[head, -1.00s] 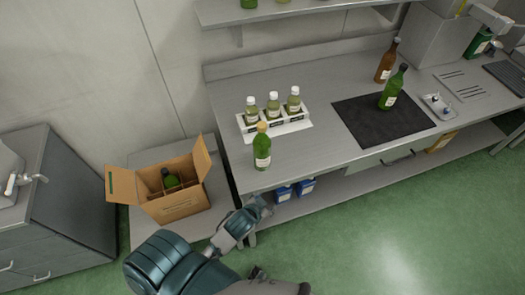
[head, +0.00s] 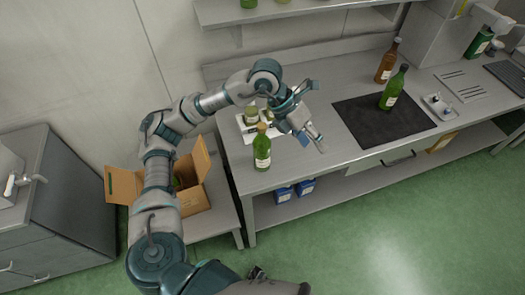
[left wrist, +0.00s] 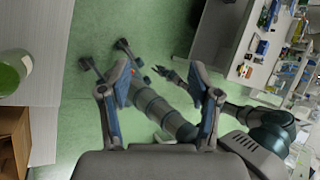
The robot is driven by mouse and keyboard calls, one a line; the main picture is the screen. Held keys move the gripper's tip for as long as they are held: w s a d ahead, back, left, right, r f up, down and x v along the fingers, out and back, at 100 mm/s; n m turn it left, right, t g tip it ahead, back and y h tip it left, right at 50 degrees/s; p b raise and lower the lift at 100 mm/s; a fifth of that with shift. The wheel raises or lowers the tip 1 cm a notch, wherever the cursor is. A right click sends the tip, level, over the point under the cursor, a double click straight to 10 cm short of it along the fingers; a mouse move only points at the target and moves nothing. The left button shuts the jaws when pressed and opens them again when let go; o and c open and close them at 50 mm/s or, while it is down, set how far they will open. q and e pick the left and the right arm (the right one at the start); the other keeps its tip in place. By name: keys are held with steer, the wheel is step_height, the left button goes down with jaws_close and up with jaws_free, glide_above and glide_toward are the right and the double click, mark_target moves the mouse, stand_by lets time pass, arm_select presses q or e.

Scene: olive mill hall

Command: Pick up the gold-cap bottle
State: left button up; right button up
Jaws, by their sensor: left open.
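The gold-cap bottle (head: 262,153) is green with a pale label and stands upright near the front left edge of the steel bench. My left gripper (head: 314,117) is open and empty in the head view, above the bench and to the right of the bottle, apart from it. Its two spread fingers show in the left wrist view (left wrist: 162,85) with nothing between them. A green bottle (left wrist: 11,74) is cut off at the left edge of that view. My right gripper (left wrist: 170,76) shows small there; its jaws are unclear.
A dark mat (head: 365,120) carries another green bottle (head: 393,90); a brown bottle (head: 387,62) stands behind. An open cardboard box (head: 128,187) sits lower left, partly covered by my arm.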

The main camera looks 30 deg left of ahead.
arm_select(q)
steer(key=a+r+n+t+y, duration=0.1)
steer(key=a+r+n+y, duration=0.2)
steer(key=a, duration=0.6)
steer(key=a+r+n+t+y, duration=0.1)
steer(key=a+r+y, duration=0.25)
steer(key=a, duration=0.55)
steer(key=y+b, duration=0.1)
steer(key=b, duration=0.1)
glide_toward(261, 126)
steer(key=shift+n, duration=0.3)
steer(key=x, duration=0.5)
steer(key=shift+w+a, duration=0.1)
steer(key=shift+w, duration=0.1)
steer(key=shift+w+a+f, duration=0.1)
steer(key=shift+a+f, duration=0.05)
steer(key=shift+f, duration=0.4)
steer(key=p+x, duration=0.1)
steer(key=x, duration=0.2)
steer(key=shift+w+f, duration=0.1)
steer(key=shift+f, duration=0.3)
steer(key=shift+w+d+f, duration=0.15)
steer(key=shift+d+f, duration=0.15)
steer(key=shift+f, duration=0.25)
steer(key=shift+a, duration=0.1)
jaws_close()
arm_select(e)
steer(key=shift+w+a+f, duration=0.3)
steer(key=shift+w+a, duration=0.1)
steer(key=shift+a, duration=0.05)
